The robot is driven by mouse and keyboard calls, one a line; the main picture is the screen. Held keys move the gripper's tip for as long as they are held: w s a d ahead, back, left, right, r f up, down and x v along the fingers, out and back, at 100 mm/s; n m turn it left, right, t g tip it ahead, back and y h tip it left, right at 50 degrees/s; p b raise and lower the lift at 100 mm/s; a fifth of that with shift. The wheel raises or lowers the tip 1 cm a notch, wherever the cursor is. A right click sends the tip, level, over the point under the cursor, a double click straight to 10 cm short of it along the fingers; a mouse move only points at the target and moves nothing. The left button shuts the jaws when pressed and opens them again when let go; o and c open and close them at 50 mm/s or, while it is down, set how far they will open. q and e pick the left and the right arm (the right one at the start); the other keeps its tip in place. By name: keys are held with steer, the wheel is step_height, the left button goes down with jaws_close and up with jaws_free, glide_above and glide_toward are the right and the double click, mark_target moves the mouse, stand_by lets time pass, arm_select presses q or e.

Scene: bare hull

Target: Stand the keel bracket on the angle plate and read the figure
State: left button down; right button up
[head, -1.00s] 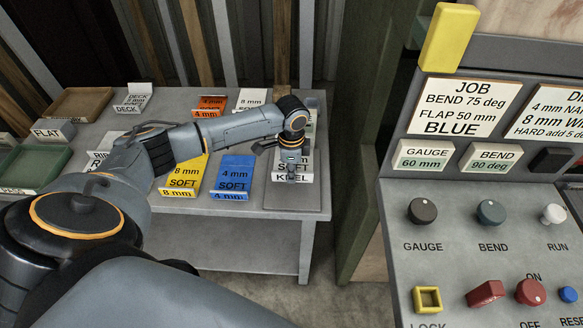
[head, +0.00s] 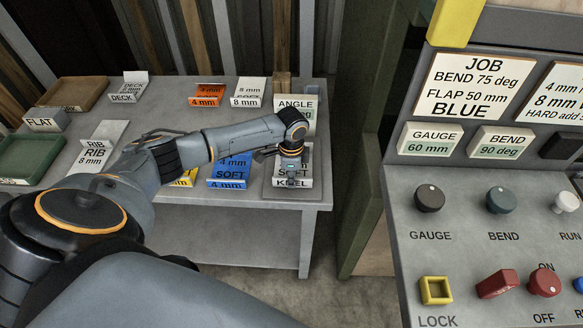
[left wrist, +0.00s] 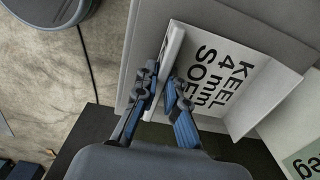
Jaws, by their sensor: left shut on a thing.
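The keel bracket (head: 303,171) is a pale bent sheet marked "KEEL 4 mm SOFT" in the left wrist view (left wrist: 215,75). My left gripper (left wrist: 160,80) is shut on its upright flap, with one finger on each side. In the head view the gripper (head: 291,180) and wrist cover part of the bracket. The bracket is over the grey angle plate (head: 312,193) at the table's right front; I cannot tell whether it touches it. The sign marked "ANGLE" (head: 296,104) stands behind; no figure on it is readable. My right gripper is out of view.
A blue 4 mm soft piece (head: 228,175) lies left of the plate. Orange (head: 206,94) and white 8 mm (head: 248,91) pieces stand behind. A rib piece (head: 97,150) and trays are farther left. The control panel (head: 480,225) stands at right, beyond a floor gap.

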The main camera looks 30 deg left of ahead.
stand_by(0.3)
arm_select(q)
steer(key=c, duration=0.9)
jaws_free()
steer(key=shift+f, duration=0.15)
steer(key=shift+o, duration=0.2)
steer(key=shift+r+p, duration=2.6)
steer(key=shift+p, duration=0.05)
